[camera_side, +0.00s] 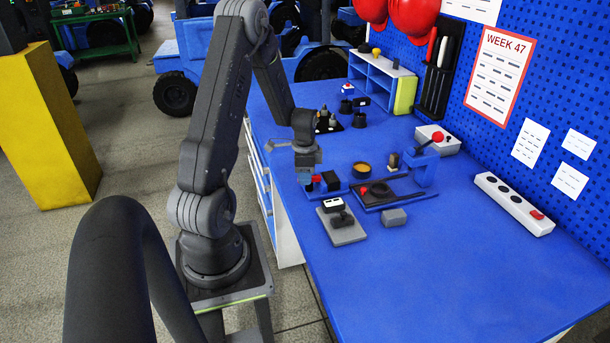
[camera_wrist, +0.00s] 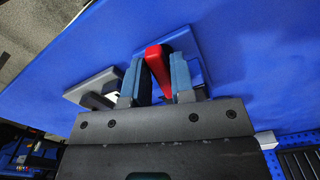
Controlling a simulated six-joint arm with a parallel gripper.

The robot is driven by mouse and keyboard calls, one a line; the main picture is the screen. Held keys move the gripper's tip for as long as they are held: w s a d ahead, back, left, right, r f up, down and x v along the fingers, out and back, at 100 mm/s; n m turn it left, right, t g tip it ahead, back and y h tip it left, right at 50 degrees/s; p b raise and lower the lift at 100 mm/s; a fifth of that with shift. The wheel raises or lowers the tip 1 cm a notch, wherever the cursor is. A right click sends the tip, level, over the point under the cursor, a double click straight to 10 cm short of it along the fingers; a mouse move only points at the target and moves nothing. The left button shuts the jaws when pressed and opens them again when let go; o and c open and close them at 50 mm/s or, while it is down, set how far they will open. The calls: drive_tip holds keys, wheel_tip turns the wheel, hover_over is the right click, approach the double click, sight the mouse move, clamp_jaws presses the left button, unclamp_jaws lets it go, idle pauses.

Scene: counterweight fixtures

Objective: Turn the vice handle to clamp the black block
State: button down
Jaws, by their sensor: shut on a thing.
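My gripper (camera_side: 306,172) points down over the blue vice (camera_side: 338,193) at the near left part of the bench. In the wrist view my gripper (camera_wrist: 155,76) has the red vice handle (camera_wrist: 158,66) between its two fingers and is shut on it. The handle's red end (camera_side: 316,178) also shows in the side view, just below the fingers. The black block (camera_side: 330,179) sits at the vice, right of the handle; whether the jaws touch it is too small to tell. In the wrist view the block is hidden, and part of the blue vice base (camera_wrist: 194,52) shows.
A grey plate with a black and white fixture (camera_side: 342,226) lies close in front of the vice. The bench's front right is clear.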

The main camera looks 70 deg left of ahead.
drive_tip(key=shift+a, duration=0.3)
idle(0.6)
drive_tip(key=c, duration=1.1)
unclamp_jaws()
drive_tip(key=shift+r, duration=0.1)
drive_tip(key=shift+d+r, duration=0.1)
drive_tip(key=shift+r, duration=7.75)
drive_tip(key=shift+r, duration=0.1)
wheel_tip(320, 180, up, 14)
drive_tip(key=shift+f, duration=0.2)
